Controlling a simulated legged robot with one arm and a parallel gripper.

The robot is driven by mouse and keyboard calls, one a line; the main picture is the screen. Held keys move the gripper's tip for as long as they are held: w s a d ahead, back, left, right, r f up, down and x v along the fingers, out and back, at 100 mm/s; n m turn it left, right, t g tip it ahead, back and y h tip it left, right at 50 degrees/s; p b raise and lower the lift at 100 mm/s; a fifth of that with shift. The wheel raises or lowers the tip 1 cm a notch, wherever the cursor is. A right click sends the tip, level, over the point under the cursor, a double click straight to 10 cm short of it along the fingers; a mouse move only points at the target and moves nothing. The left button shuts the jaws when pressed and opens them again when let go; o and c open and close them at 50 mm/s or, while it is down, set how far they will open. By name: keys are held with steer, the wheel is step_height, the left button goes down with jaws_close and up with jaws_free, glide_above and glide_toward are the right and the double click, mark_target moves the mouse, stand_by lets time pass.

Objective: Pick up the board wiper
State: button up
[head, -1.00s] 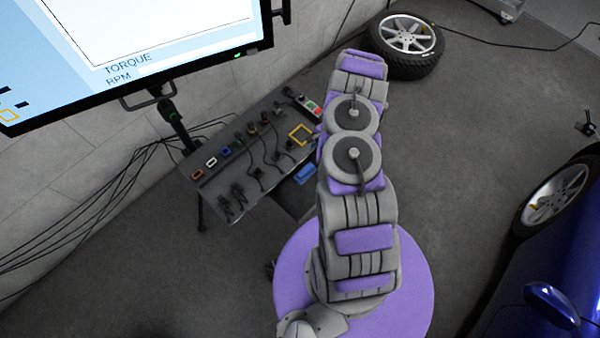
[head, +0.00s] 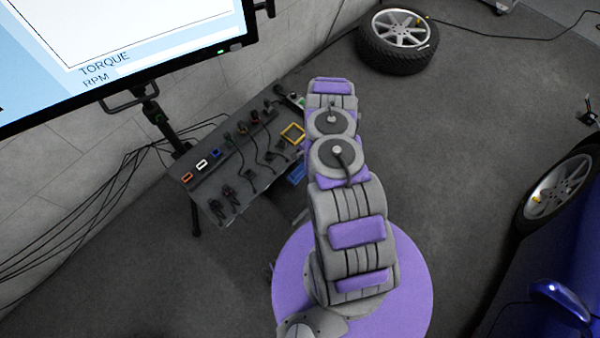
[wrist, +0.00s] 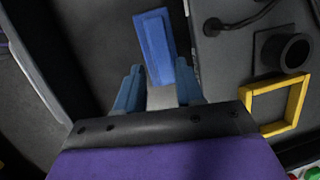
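The blue block that looks like the board wiper (wrist: 154,42) is in the wrist view, just ahead of my gripper (wrist: 158,76). It has a pale grey part at its near end, between my fingers. My two blue fingers are spread, one on each side, with gaps showing; I cannot tell the height between them and it. In the head view a blue patch, likely the wiper (head: 297,172), shows at the bench's right edge, partly hidden by my arm. My gripper is hidden there behind my arm.
A grey bench (head: 207,190) holds cables, connectors and a yellow square frame (head: 292,133), which the wrist view also shows at right (wrist: 275,104). A dark round fitting (wrist: 287,52) stands near it. A monitor (head: 110,55) overhangs at left. A tyre (head: 397,40) lies beyond; a blue car is at right.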

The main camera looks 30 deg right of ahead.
mark_target(300, 169)
steer(key=b+x, duration=0.1)
steer(key=x, duration=0.3)
steer(key=shift+a, duration=0.2)
steer(key=shift+a+f, duration=0.1)
steer(key=shift+a, duration=0.25)
steer(key=shift+d, duration=0.15)
steer(key=shift+d+f, duration=0.1)
steer(key=shift+d, duration=0.2)
steer(key=shift+a, duration=0.25)
steer(key=c, duration=0.5)
jaws_close()
